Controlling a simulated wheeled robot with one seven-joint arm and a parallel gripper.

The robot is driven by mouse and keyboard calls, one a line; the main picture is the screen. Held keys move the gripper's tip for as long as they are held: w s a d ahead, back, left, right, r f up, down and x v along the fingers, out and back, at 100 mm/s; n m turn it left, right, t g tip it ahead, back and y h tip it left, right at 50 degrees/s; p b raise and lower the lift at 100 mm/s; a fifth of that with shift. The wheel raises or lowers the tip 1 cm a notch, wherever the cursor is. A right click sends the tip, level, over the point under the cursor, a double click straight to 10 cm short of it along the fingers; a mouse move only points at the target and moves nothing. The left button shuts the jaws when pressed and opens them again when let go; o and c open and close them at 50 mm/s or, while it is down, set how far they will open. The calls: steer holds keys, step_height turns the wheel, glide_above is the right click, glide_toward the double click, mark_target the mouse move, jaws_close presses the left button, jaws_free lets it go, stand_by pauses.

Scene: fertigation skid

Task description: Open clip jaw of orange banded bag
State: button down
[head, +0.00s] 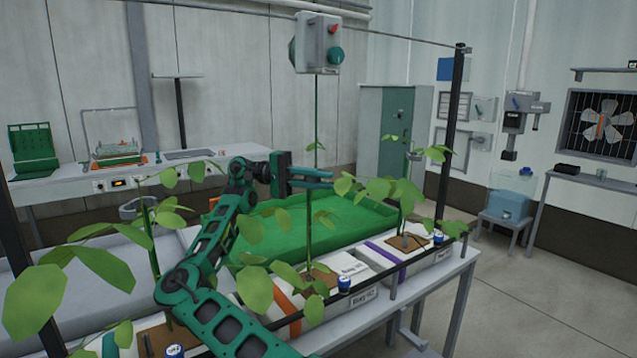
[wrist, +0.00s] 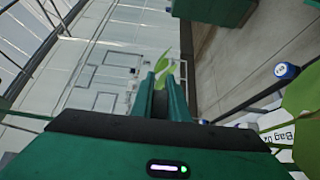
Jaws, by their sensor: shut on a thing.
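The orange banded bag (head: 287,302) is a white bag with an orange stripe, lying in the middle of the front row. Its tall plant stem (head: 312,110) rises from a brown patch to the overhead wire. My gripper (head: 318,179) is at this stem, well above the bag, with its fingers pointing right. In the wrist view its fingers (wrist: 161,88) are close together, with a green leaf (wrist: 164,62) just beyond the tips. They are shut on what seems to be the clip jaw at the stem. The clip itself is too small or hidden to make out.
A purple banded bag (head: 380,253) with a plant lies to the right. A leafy plant (head: 150,235) stands at the left. A green tray (head: 350,218) lies behind the stem. A grey box with knobs (head: 317,43) hangs from the wire. A black post (head: 453,110) stands at right.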

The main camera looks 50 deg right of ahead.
steer(key=shift+w+a+f+y, duration=0.1)
steer(key=shift+f+y, duration=0.15)
steer(key=shift+y, duration=0.05)
steer(key=c, duration=1.7)
jaws_free()
steer(key=shift+w, duration=0.1)
steer(key=shift+r, duration=0.1)
